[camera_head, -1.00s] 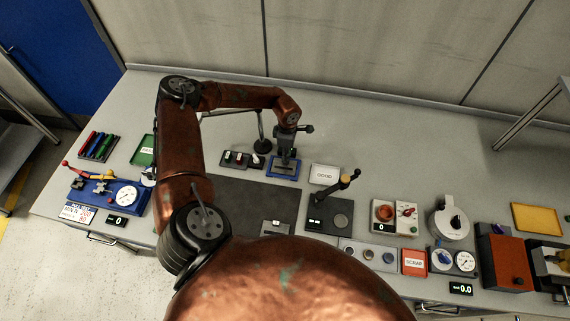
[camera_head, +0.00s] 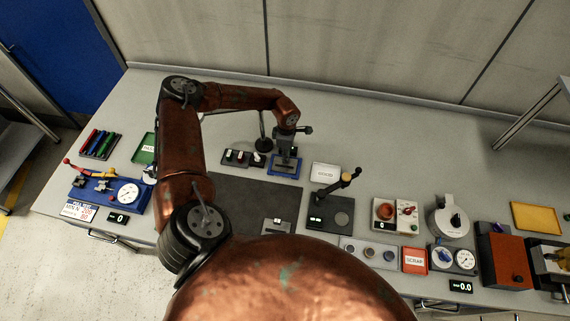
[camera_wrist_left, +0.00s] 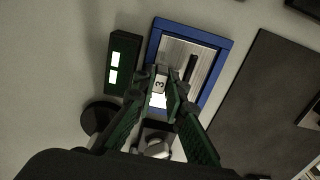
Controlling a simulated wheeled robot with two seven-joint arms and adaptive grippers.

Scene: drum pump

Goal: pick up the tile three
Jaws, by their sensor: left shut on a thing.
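Tile three (camera_wrist_left: 160,86), a small pale tile marked "3", is between the fingertips of my left gripper (camera_wrist_left: 162,80) in the left wrist view. The gripper is shut on it. The tile is over the blue-framed tray (camera_wrist_left: 226,58), which has a light inside and a dark slot. Whether the tile touches the tray is unclear. In the head view, my left gripper (camera_head: 286,152) points down at the blue tray (camera_head: 276,171), and the tile itself is too small to make out. My right gripper is not in view.
A dark block with light pieces (camera_head: 229,160) stands just left of the tray; it also shows in the wrist view (camera_wrist_left: 113,92). A white GOOD tray (camera_head: 326,173) is to the right. A dark mat (camera_head: 245,200) lies in front. The bench behind is clear.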

